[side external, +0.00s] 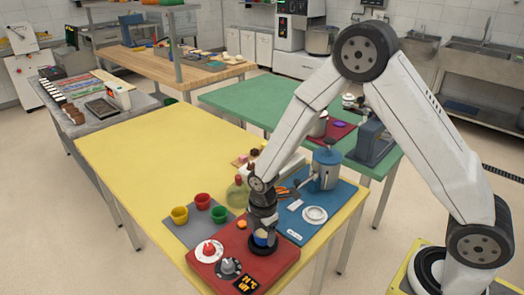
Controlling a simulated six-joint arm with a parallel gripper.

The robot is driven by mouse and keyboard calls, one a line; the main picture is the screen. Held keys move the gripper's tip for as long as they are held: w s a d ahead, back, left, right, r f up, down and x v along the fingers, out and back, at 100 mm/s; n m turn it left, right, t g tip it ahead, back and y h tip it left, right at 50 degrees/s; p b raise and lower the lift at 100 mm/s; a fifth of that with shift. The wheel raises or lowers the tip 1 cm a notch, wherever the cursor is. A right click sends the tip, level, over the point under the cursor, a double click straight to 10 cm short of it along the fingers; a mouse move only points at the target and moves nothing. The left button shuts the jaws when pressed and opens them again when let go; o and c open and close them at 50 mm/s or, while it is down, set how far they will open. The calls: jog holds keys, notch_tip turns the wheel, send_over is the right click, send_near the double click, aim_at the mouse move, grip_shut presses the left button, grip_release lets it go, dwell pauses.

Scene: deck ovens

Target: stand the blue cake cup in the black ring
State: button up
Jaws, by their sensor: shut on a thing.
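My gripper (263,226) points down over the red panel and is shut on the blue cake cup (261,239). Only part of the blue cup shows below the fingers. The black ring (262,251) is on the panel directly under the cup, partly covered by the gripper and cup. I cannot tell whether the cup's base is inside the ring or just above it.
On a grey mat behind are yellow (180,215), red (202,201) and green (219,215) cups. A blue mat with a pot lies right. The yellow table's left is clear.

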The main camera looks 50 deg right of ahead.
jog(key=shift+f, duration=0.6)
jog(key=o, duration=1)
jog(key=shift+r, duration=0.1)
jog(key=shift+r, duration=5.4)
jog(key=s+d+m+t, duration=0.1)
jog(key=s+d+m, duration=0.1)
jog(key=m, duration=0.3)
jog(key=s+d+r+m, duration=0.1)
jog(key=s+d+m, duration=0.1)
jog(key=s+m, duration=0.3)
jog(key=s+d+r+m+t, duration=0.1)
jog(key=s+d+m, duration=0.1)
jog(key=s+m, duration=0.2)
jog(key=shift+s+r+m+t, duration=0.1)
jog(key=shift+r+m+t, duration=0.05)
jog(key=shift+m, duration=0.5)
jog(key=shift+r+m+t, duration=0.1)
jog(key=shift+m+t, duration=0.05)
jog(key=shift+m, duration=0.5)
